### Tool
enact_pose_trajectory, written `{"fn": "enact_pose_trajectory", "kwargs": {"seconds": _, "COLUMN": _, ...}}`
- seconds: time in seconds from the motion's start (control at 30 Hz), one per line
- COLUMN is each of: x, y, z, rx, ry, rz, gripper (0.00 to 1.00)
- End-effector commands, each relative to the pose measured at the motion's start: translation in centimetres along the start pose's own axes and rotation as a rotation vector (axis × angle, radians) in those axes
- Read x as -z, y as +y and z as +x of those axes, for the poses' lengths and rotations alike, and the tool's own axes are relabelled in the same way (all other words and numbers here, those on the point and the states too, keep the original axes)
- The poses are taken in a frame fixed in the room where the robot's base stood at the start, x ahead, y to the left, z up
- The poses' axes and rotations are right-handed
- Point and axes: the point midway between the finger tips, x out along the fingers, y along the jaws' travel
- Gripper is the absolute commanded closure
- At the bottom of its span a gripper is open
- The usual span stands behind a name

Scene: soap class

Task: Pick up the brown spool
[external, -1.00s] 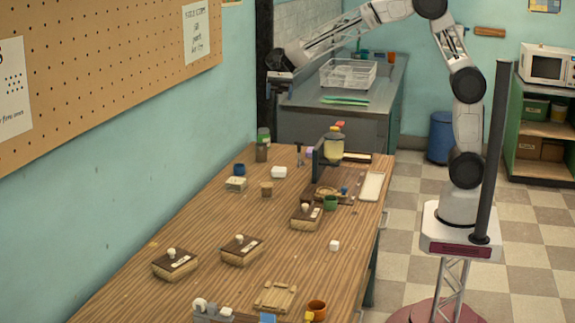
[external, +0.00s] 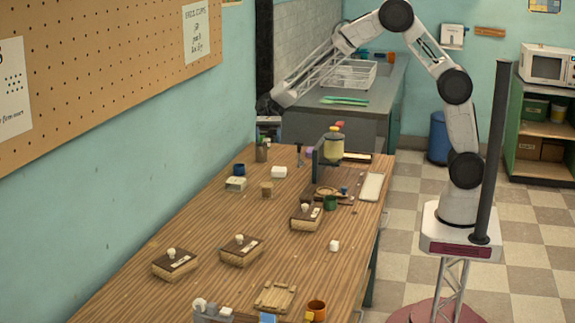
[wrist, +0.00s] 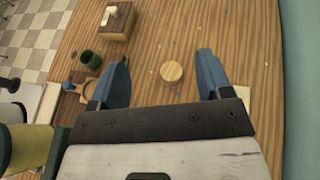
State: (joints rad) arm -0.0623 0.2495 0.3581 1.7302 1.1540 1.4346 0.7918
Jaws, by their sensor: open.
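The brown spool (external: 266,188) is a small, light brown cylinder standing on the wooden table near its far left part. In the wrist view its round, pale wooden top (wrist: 172,72) shows between my two blue fingers, nearer the right one, with table visible on both sides. My gripper (wrist: 162,60) is open and empty. In the external view my gripper (external: 268,106) is high above the table's far end, well apart from the spool; its fingers are hard to make out there.
A cream block (external: 236,184) and a white block (external: 279,172) stand close to the spool. The wall (external: 150,190) borders the table's left side.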

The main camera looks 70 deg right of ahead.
Motion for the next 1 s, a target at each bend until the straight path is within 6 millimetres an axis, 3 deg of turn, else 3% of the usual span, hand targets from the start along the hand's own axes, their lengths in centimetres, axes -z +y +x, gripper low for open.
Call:
{"fn": "enact_pose_trajectory", "kwargs": {"seconds": 0.1, "x": 4.9, "y": 0.1, "z": 2.0, "rx": -0.004, "ry": -0.001, "rz": 0.008, "gripper": 0.28}}
{"fn": "enact_pose_trajectory", "kwargs": {"seconds": 0.2, "x": 8.4, "y": 0.1, "z": 3.5, "rx": -0.003, "ry": -0.002, "rz": 0.007, "gripper": 0.28}}
{"fn": "enact_pose_trajectory", "kwargs": {"seconds": 0.4, "x": 12.7, "y": 0.1, "z": 5.3, "rx": -0.001, "ry": -0.001, "rz": 0.003, "gripper": 0.28}}
{"fn": "enact_pose_trajectory", "kwargs": {"seconds": 0.6, "x": 13.9, "y": 0.0, "z": 5.8, "rx": -0.001, "ry": 0.0, "rz": 0.001, "gripper": 0.28}}
{"fn": "enact_pose_trajectory", "kwargs": {"seconds": 1.0, "x": 13.9, "y": 0.1, "z": 6.3, "rx": -0.002, "ry": 0.0, "rz": 0.001, "gripper": 0.28}}
